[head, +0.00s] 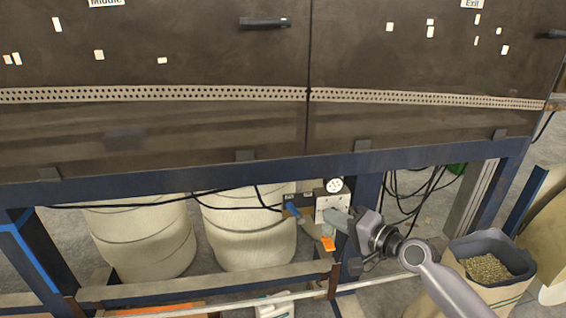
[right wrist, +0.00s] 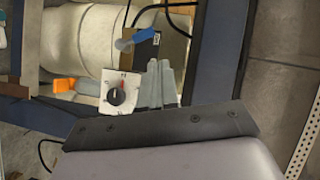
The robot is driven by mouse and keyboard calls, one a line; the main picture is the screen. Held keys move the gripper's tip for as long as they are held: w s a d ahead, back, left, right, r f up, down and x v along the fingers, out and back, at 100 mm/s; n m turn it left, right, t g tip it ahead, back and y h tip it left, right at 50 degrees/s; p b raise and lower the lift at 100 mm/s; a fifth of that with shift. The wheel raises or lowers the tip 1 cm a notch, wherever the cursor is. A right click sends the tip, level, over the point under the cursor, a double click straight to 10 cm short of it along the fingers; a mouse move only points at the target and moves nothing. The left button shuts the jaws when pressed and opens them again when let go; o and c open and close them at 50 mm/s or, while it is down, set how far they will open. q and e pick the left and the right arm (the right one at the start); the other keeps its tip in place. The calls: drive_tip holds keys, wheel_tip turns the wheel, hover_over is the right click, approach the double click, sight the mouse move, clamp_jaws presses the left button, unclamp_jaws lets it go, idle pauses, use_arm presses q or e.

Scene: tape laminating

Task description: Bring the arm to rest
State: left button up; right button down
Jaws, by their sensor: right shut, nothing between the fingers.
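My right gripper (head: 335,222) reaches in from the lower right in the head view, in front of the lower frame of a large dark machine. Its two grey fingers lie together in the right wrist view (right wrist: 157,83), shut with nothing between them. Near the fingertips is a small white plate with a black dial (right wrist: 116,97); I cannot tell whether they touch. The dial plate also shows in the head view (head: 334,187). My left gripper is in neither view.
A blue-handled valve (right wrist: 138,38) and an orange part (head: 328,243) are close to the gripper. Cream drums (head: 245,228) stand under the machine's blue frame (head: 130,186). A bin of pellets (head: 486,246) stands at right. Loose cables (head: 408,193) hang behind my arm.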

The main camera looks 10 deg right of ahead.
drive_tip(key=s+a+f+n+g+h, duration=0.1)
drive_tip(key=s+f+n+h, duration=0.2)
drive_tip(key=s+f, duration=0.7)
drive_tip(key=s+a+f+n+g+h, duration=0.2)
drive_tip(key=s+f+n, duration=0.6)
drive_tip(key=s, duration=0.9)
wheel_tip(320, 180, down, 3)
drive_tip(key=shift+a+r+n+h, duration=0.15)
drive_tip(key=shift+a+n+h, duration=0.15)
drive_tip(key=shift+h, duration=0.1)
drive_tip(key=shift+w+g, duration=0.1)
drive_tip(key=shift+g, duration=0.2)
